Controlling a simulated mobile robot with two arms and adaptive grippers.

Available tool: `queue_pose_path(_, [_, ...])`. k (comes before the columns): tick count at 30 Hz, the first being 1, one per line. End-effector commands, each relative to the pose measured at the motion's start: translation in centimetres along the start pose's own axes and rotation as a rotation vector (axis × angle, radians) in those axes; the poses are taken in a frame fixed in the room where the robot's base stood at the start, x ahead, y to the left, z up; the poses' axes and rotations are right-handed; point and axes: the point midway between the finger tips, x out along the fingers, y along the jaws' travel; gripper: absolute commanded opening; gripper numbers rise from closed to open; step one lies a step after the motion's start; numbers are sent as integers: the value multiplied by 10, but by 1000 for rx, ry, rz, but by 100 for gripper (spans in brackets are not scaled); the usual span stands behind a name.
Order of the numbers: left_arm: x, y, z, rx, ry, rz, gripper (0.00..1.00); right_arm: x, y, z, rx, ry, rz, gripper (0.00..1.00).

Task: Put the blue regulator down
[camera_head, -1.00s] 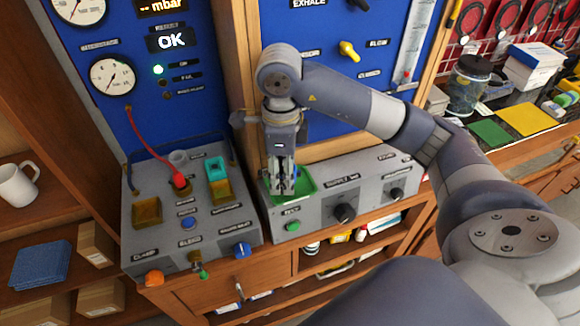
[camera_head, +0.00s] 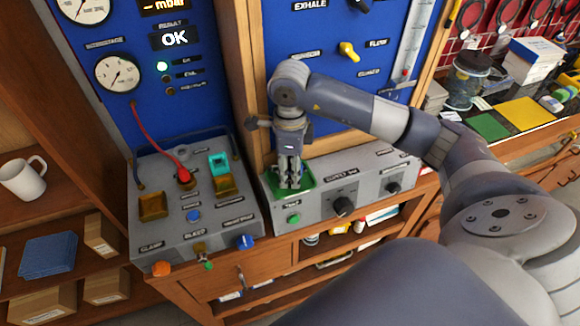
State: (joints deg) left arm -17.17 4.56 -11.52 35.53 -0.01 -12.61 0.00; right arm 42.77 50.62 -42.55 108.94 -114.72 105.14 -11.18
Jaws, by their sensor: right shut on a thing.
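My right gripper (camera_head: 290,182) points straight down over the green tray (camera_head: 308,183) on the grey box at the centre. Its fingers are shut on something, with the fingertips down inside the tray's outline. The blue regulator does not show clearly. What is between the fingers is hidden by them and too small to make out, and I cannot tell whether it touches the tray floor. My left gripper is not in view.
A grey test unit (camera_head: 165,222) with knobs, a red hose (camera_head: 160,150) and a teal block (camera_head: 219,163) stands left of the tray. A wooden post (camera_head: 247,80) and blue panel rise close behind my gripper. A mug (camera_head: 24,178) is far left.

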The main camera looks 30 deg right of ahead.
Motion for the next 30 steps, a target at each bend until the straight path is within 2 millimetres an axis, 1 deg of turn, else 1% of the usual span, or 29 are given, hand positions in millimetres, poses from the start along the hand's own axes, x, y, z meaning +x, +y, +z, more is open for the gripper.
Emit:
queue_pose_path(1, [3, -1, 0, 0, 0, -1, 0, 2, 0, 0, 0, -1, -2, 0])
queue_pose_path(2, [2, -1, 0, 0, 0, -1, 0, 2, 0, 0, 0, 0, 0, 48])
queue_pose_path(3, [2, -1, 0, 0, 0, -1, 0, 1, 0, 0, 0, 0, 0, 52])
queue_pose_path(12, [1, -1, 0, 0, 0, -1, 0, 1, 0, 0, 0, 0, 0, 52])
queue_pose_path(16, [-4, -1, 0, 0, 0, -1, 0, -4, 0, 0, 1, 0, 0, 52])
queue_pose_path(17, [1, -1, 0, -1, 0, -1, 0, -5, -1, 1, 0, -2, -2, 52])
queue_pose_path(20, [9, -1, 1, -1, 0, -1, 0, -18, -2, 1, 1, -5, -5, 52])
queue_pose_path(25, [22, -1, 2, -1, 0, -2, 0, -51, -1, 1, 0, -5, -7, 52])
queue_pose_path(29, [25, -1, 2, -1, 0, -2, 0, -74, -1, 1, 1, -4, -6, 52])
queue_pose_path(30, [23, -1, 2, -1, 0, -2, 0, -82, -1, 0, 1, -2, -5, 52])
